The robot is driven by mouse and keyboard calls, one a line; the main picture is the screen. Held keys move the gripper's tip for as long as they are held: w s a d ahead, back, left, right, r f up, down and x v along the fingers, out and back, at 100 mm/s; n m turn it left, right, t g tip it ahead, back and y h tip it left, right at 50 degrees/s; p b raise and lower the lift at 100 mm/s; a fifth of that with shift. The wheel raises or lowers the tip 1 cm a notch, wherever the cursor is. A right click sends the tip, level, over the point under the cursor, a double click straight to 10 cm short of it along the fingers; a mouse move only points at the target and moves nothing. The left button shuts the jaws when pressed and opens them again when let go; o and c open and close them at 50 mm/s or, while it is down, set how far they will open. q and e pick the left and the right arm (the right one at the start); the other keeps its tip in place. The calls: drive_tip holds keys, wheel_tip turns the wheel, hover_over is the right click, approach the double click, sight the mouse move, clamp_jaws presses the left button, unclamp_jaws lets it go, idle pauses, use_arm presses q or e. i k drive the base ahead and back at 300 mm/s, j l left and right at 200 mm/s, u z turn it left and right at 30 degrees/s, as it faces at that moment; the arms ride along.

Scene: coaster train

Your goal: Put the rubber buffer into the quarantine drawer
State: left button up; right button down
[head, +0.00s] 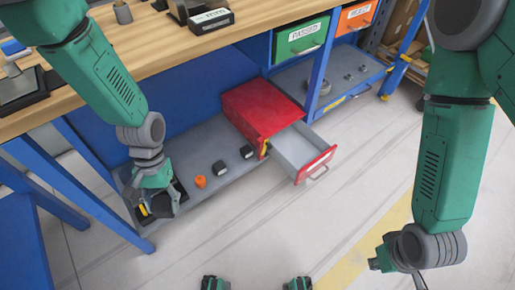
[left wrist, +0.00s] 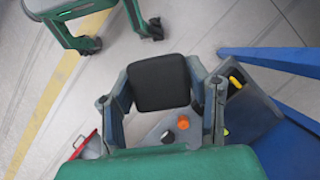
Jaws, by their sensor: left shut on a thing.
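A blue bench leg (head: 95,195) and the wooden worktop (head: 150,55) border the left arm. Floor in front is clear.

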sight(297, 153)
drive_tip(key=i+l+u, duration=0.25)
drive_tip(key=l, duration=0.35)
drive_tip(key=l+u, duration=0.2)
drive_tip(key=l, duration=0.4)
drive_tip(key=i+l+u, duration=0.1)
drive_tip(key=l+u, duration=0.15)
drive_tip(key=l, duration=0.45)
drive_tip(key=i+l, duration=0.3)
drive_tip(key=l, duration=0.15)
drive_tip(key=i+l, duration=0.3)
drive_tip(key=l, duration=0.15)
